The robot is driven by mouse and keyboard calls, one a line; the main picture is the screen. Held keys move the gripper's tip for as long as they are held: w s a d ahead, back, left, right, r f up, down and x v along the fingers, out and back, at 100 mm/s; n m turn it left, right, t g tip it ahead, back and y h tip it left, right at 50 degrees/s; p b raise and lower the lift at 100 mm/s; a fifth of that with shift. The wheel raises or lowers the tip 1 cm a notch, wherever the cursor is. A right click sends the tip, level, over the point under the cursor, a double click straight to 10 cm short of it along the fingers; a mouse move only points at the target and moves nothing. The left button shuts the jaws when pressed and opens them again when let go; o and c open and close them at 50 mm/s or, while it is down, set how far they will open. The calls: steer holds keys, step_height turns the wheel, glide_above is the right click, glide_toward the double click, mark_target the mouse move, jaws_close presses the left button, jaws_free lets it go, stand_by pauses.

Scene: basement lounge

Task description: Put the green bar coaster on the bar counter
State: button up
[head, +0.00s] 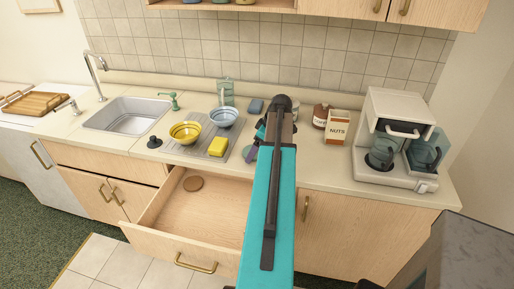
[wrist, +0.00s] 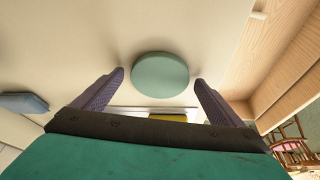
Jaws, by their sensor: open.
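The green bar coaster (wrist: 160,74) is a flat round disc on the beige counter surface, seen in the wrist view. My gripper (wrist: 159,78) is open, with its purple fingers on either side of the coaster and a visible gap at each side. In the head view my gripper (head: 257,142) is over the beige counter (head: 330,170), right of the drying mat. The coaster is hidden behind my arm there. I cannot tell whether this counter is the bar counter.
An open drawer (head: 205,212) below the counter holds a brown disc (head: 193,183). A yellow bowl (head: 185,132), blue bowl (head: 223,118) and yellow sponge (head: 218,146) stand left. A nuts box (head: 337,127) and coffee maker (head: 395,140) stand right.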

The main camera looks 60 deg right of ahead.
steer(key=shift+r, duration=0.1)
steer(key=shift+r, duration=0.2)
steer(key=b+v, duration=0.2)
steer(key=v, duration=0.9)
steer(key=shift+s+r+b, duration=0.2)
steer(key=shift+r+b, duration=0.1)
steer(key=shift+r, duration=0.05)
stand_by(0.7)
